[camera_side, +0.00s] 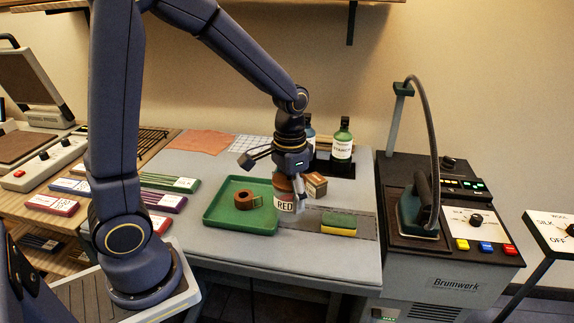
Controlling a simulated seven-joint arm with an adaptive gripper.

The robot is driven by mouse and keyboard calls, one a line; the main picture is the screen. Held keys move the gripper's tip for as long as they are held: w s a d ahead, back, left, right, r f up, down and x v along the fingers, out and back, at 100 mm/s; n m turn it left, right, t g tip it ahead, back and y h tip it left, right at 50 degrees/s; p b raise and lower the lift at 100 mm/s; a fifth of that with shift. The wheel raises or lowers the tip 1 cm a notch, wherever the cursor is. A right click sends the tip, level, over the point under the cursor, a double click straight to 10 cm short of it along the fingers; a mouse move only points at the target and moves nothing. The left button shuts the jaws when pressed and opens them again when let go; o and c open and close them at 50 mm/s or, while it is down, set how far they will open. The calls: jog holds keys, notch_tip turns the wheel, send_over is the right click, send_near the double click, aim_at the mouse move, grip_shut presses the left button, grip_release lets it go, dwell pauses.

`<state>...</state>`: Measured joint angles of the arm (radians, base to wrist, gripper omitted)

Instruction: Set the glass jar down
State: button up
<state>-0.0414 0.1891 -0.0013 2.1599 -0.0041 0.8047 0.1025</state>
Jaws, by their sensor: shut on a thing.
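The glass jar (285,207) has a white label reading RED and reddish contents showing above the label. My gripper (291,190) points down over it and is shut on its upper part. The jar is upright at the right edge of the green tray (212,213). I cannot tell whether its base touches the table (264,255) or hangs just above it. The gripper fingers hide part of the jar's top.
A brown tape roll (246,200) lies in the tray. A small brown box (316,185) is close behind the jar. A yellow-green sponge (339,224) lies to the right. Bottles (342,145) stand in a black holder behind. The table's front strip is clear.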

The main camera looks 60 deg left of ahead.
jog(key=s+a+r+n, duration=0.15)
jog(key=a+n, duration=0.35)
jog(key=a, duration=1.2)
jog(key=s+a+r+n, duration=0.1)
jog(key=s+a+n, duration=0.4)
jog(key=s+a, duration=0.5)
jog(key=w+a+f, duration=0.3)
jog(key=w, duration=0.1)
jog(key=w+a+f, duration=0.3)
jog(key=w+a, duration=0.1)
jog(key=w+a+f, duration=0.3)
jog(key=w, duration=0.1)
jog(key=shift+w+a+f, duration=0.15)
jog(key=shift+a+f, duration=0.05)
jog(key=shift+a, duration=0.2)
jog(key=shift+w+a+f, duration=0.1)
jog(key=shift+f, duration=1.55)
jog(key=o, duration=1.8)
jog(key=shift+f, duration=0.2)
jog(key=shift+r, duration=0.1)
